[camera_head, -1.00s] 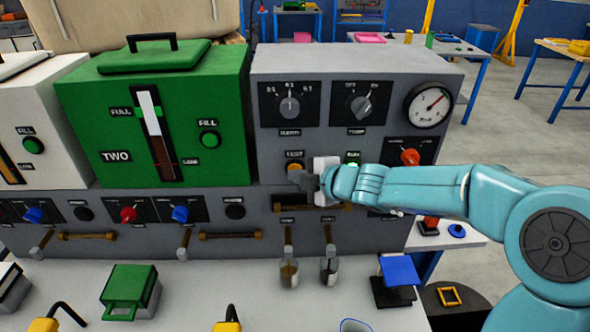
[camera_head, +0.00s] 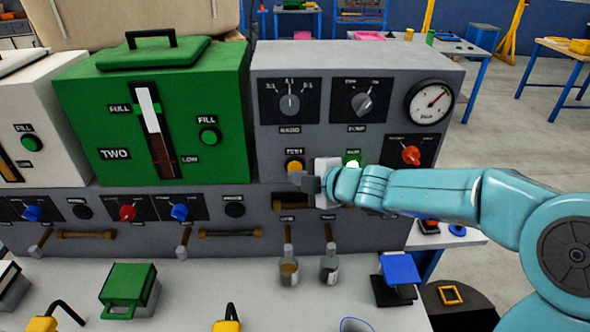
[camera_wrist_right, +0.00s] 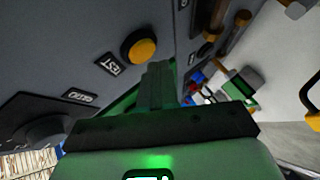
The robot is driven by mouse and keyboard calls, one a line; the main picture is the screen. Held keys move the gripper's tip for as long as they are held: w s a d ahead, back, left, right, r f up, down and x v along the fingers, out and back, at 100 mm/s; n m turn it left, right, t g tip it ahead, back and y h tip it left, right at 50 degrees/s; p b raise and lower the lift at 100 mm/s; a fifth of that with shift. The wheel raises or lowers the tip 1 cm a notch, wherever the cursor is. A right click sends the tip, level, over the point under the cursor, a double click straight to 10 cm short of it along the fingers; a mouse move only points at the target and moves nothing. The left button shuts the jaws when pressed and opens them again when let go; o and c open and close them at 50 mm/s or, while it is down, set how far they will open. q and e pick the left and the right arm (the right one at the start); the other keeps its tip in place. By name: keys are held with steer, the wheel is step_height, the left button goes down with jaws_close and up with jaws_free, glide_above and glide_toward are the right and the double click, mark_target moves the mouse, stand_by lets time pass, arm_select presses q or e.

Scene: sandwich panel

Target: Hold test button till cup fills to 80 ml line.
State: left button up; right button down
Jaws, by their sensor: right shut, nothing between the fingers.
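The yellow test button (camera_head: 294,165) sits on the grey panel under its TEST label, and it also shows in the right wrist view (camera_wrist_right: 138,48). My right gripper (camera_head: 303,181) is shut and empty just below and right of the button. In the right wrist view its fingertips (camera_wrist_right: 158,80) are beside the button, apart from it. Two small clear cups stand under the spouts: the left cup (camera_head: 289,273) holds brownish liquid and the right cup (camera_head: 330,270) looks partly dark. Their level lines are too small to read. My left gripper is not in view.
Knobs and a round gauge (camera_head: 429,103) are above. A green tank (camera_head: 155,115) stands left. A blue-topped stand (camera_head: 400,270) is right of the cups.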

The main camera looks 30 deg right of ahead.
steer(key=shift+s+a, duration=0.1)
steer(key=s, duration=0.1)
steer(key=s+a+b, duration=0.1)
steer(key=s, duration=0.1)
steer(key=s+a, duration=0.1)
steer(key=shift+s+a+b, duration=0.1)
steer(key=shift+s+b, duration=0.15)
steer(key=shift+b, duration=0.15)
stand_by(0.7)
